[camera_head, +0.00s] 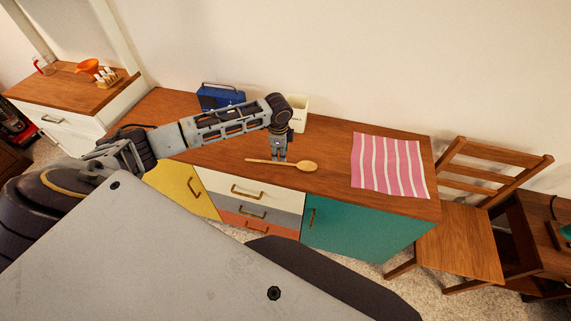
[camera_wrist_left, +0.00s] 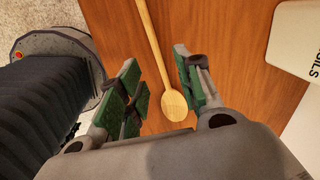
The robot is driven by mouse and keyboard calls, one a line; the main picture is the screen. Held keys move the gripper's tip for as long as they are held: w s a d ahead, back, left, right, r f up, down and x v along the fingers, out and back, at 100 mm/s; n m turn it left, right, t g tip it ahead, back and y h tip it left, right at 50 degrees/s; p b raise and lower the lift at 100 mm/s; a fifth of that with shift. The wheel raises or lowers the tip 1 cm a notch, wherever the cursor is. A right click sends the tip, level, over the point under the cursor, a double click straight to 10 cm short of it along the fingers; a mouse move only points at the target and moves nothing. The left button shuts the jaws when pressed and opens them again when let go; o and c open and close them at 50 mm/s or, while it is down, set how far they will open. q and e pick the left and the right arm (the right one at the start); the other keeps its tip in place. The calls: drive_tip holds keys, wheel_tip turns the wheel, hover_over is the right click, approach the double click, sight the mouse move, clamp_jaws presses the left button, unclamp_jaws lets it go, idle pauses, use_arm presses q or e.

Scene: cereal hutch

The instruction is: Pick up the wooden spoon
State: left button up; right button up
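The wooden spoon (camera_head: 307,166) lies flat on the brown wooden top of the hutch, its handle to the left and its bowl to the right. My left gripper (camera_head: 279,158) points down at the spoon, over its handle side. In the left wrist view the spoon (camera_wrist_left: 174,104) runs between the two green-padded fingers of the open left gripper (camera_wrist_left: 156,60). The bowl is nearest the palm and the handle runs up the picture. The fingers look apart from the spoon on both sides. My right gripper is in neither view.
A white container (camera_head: 299,110) stands behind my left gripper, and a blue radio (camera_head: 220,97) is left of it. A pink striped cloth (camera_head: 388,166) lies to the right. A wooden chair (camera_head: 462,240) stands at the right end. The hutch top (camera_head: 335,150) is bare between spoon and cloth.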

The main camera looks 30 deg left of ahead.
sight(280, 163)
use_arm(q)
drive_tip(key=shift+f, duration=0.45)
drive_tip(key=shift+w+d+f+p, duration=0.15)
drive_tip(key=shift+f+p, duration=0.05)
drive_tip(key=shift+f, duration=1.1)
drive_tip(key=shift+w+d+f+p, duration=0.15)
drive_tip(key=shift+f+p, duration=0.05)
drive_tip(key=shift+f, duration=1.1)
drive_tip(key=shift+c, duration=0.4)
clamp_jaws()
